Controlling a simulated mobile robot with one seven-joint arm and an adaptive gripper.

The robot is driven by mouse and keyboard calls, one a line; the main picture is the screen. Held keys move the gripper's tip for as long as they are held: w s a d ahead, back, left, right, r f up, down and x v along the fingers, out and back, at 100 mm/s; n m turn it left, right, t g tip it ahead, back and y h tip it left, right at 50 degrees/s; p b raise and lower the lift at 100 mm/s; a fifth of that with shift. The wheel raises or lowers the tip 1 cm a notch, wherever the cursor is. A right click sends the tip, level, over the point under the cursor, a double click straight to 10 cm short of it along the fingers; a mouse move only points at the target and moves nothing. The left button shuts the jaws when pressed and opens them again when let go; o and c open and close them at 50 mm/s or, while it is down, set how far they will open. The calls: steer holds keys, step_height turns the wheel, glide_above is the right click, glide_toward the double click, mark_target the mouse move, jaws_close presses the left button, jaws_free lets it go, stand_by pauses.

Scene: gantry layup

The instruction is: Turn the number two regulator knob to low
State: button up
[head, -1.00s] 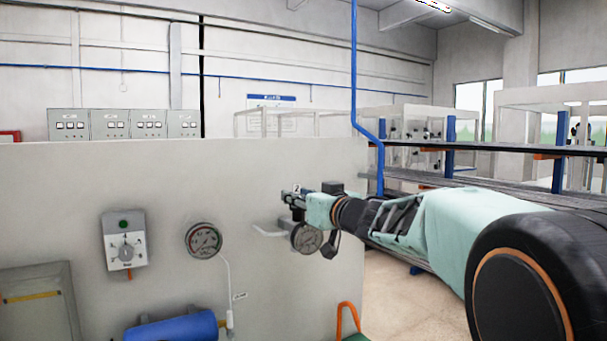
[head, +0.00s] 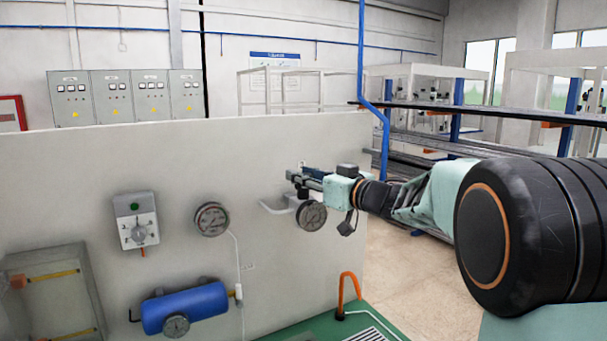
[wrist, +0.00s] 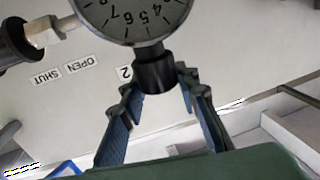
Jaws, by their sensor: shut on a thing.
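The number two regulator is on the pale panel, beside a label reading 2 (wrist: 125,73). Its round pressure gauge (head: 311,215) hangs just below my gripper in the head view. The gauge (wrist: 136,14) is cut off at the top of the wrist view, and its needle is not clear. Under it in that view is the black regulator knob (wrist: 156,72). My gripper (wrist: 158,84) has one blue-grey finger on each side of the knob and is shut on it. In the head view my gripper (head: 292,179) hides the knob. No low mark shows.
OPEN (wrist: 79,66) and SHUT (wrist: 47,77) labels are on the panel near a pipe fitting (wrist: 45,30). Another gauge (head: 212,219), a switch box (head: 136,220) and a blue tank (head: 185,307) are at left. An orange hook-shaped bar (head: 350,290) stands below.

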steer(key=shift+f, duration=0.15)
steer(key=o, duration=1.2)
steer(key=shift+c, duration=0.2)
steer(key=v, duration=1.2)
